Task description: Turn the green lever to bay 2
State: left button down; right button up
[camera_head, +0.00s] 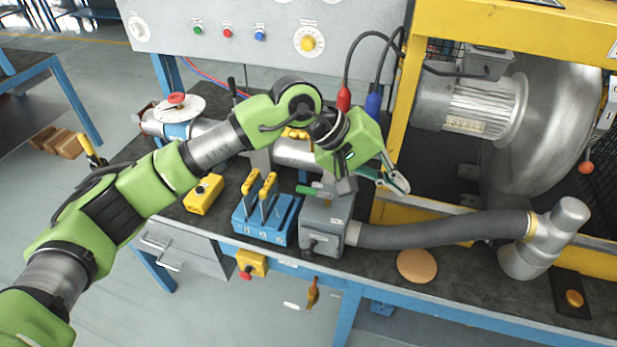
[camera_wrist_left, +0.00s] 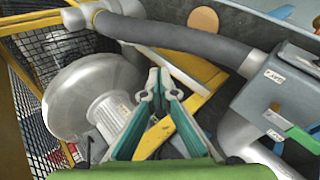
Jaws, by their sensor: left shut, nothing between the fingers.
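The green lever (camera_head: 308,190) lies on top of the grey valve box (camera_head: 322,222), sticking out toward the left; part of it is hidden under my left gripper. In the left wrist view the green lever (camera_wrist_left: 302,138) is at the lower right, beside the grey box (camera_wrist_left: 285,98). White labels sit on the box, too small to read surely. My left gripper (camera_head: 401,185) is shut and empty, above and right of the box. In the left wrist view its fingertips (camera_wrist_left: 159,78) meet, apart from the lever. My right gripper is not in view.
A grey hose (camera_head: 430,230) runs from the box to a pipe elbow (camera_head: 545,238). A blue lever block (camera_head: 266,216) with yellow-tipped handles stands left of the box. The yellow frame (camera_head: 398,110) and blower (camera_head: 545,125) are at the right. A round tan disc (camera_head: 417,266) lies in front of the hose.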

pick_arm(q)
jog(key=w+a+f+m+t+y, duration=0.1)
jog(key=w+a+m+t+y, duration=0.1)
jog(key=w+a+y, duration=0.35)
jog(key=r+m+t+y, duration=0.1)
jog(key=r+y, duration=0.1)
jog(key=y, duration=0.1)
send_over(307, 191)
jog(key=w, duration=0.3)
jog(key=shift+s+d+f+h, duration=0.1)
jog(key=shift+d+h, duration=0.1)
jog(key=shift+h, duration=0.05)
jog(key=p+x, duration=0.3)
jog(key=x, duration=0.6)
jog(key=shift+d+f, duration=0.1)
jog(key=shift+f+p, duration=0.25)
jog(key=shift+p, duration=0.15)
jog(key=shift+s+a+p, duration=0.3)
jog(key=shift+s+p, duration=0.15)
jog(key=shift+s, duration=0.35)
jog(key=shift+s+a+p, duration=0.3)
jog(key=shift+s+p, duration=0.15)
jog(key=shift+s, duration=0.4)
jog(key=shift+f, duration=0.15)
